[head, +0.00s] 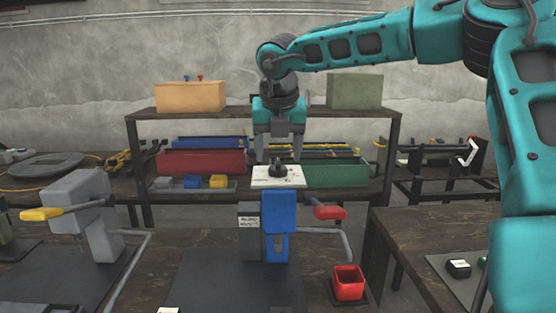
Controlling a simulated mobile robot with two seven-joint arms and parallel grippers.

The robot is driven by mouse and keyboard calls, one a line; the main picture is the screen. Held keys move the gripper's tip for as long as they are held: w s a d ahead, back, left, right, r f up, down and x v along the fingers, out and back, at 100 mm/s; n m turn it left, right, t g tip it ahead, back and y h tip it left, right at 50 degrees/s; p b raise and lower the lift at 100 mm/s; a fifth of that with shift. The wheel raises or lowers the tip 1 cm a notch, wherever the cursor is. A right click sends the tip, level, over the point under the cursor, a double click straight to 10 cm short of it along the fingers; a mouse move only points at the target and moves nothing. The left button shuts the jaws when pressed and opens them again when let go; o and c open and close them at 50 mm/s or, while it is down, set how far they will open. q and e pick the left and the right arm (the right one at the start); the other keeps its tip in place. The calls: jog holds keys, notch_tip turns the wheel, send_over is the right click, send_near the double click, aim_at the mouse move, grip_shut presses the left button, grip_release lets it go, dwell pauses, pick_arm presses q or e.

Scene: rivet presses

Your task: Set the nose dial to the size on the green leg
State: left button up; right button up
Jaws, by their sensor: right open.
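The dial is a small black knob (278,170) on a white plate (262,181) with faint marks, on top of the blue press (277,225). The marks are too small to read. My right gripper (279,158) points down just above the knob, fingers apart, one on each side of it. I cannot tell whether they touch it. A green piece (482,263) shows partly behind my right arm on the right table; I cannot tell whether it is the green leg. My left gripper is not in view.
A grey press with a yellow handle (48,213) stands at left. The blue press has a red handle (330,212) and a grey crank. A red bin (348,283) sits at front right. A shelf (395,150) with coloured bins stands behind.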

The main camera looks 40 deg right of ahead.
aim_at(277, 170)
jog(key=shift+x, duration=1.45)
jog(key=shift+c, duration=0.2)
jog(key=c, duration=1)
